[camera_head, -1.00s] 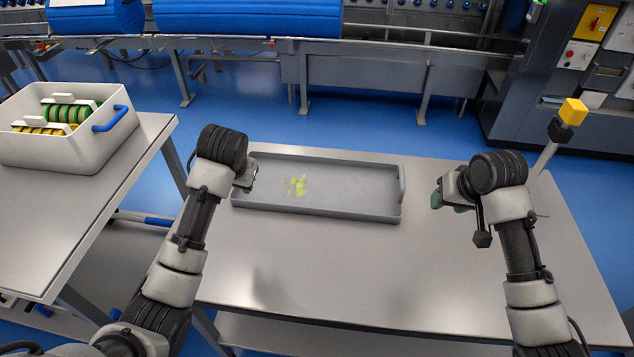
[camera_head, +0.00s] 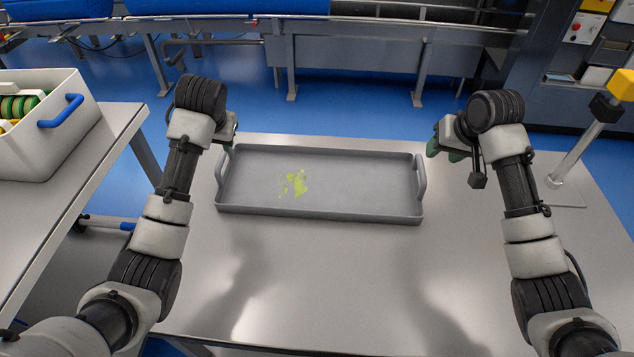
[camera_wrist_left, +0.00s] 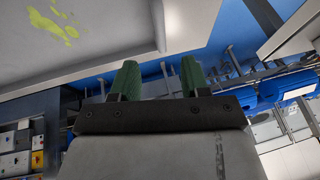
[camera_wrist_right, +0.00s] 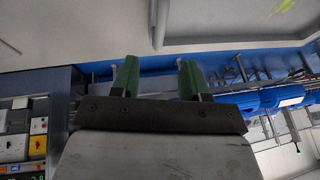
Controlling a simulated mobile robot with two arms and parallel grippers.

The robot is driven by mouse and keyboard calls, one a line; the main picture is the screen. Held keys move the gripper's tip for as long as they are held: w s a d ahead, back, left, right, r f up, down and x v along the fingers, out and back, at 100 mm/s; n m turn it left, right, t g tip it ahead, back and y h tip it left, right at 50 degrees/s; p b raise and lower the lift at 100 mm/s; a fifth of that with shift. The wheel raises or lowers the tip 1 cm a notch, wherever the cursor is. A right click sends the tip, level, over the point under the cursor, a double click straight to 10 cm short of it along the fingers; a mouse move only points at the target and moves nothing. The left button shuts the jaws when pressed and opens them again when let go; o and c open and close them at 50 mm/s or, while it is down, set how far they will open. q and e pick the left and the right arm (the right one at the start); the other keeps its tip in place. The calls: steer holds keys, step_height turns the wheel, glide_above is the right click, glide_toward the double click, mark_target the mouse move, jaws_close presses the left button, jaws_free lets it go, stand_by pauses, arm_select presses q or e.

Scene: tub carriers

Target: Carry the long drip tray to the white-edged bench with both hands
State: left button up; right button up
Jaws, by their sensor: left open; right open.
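The long grey drip tray (camera_head: 345,209) lies flat on the bench in front of me, with a handle at each short end and a yellow-green splash on its floor. My left gripper (camera_head: 228,138) is open and empty by the tray's left end; the tray also shows in the left wrist view (camera_wrist_left: 110,45). My right gripper (camera_head: 440,150) is open and empty, a little right of the tray's right handle (camera_head: 420,177). Green fingers show apart in the left wrist view (camera_wrist_left: 157,80) and the right wrist view (camera_wrist_right: 157,78). I cannot pick out a white-edged bench for certain.
A second table (camera_head: 75,200) at the left bears a white tub (camera_head: 45,150) with a blue handle. A post with a yellow-topped black head (camera_head: 605,105) stands at the bench's right. The bench's front (camera_head: 330,290) is clear. Machinery lines the back.

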mark_target(222, 157)
arm_select(q)
steer(key=x, duration=1.1)
steer(key=shift+s, duration=0.1)
arm_select(e)
steer(key=x, duration=1)
steer(key=shift+f, duration=0.45)
arm_select(q)
jaws_close()
arm_select(e)
jaws_close()
steer(key=shift+w, duration=0.1)
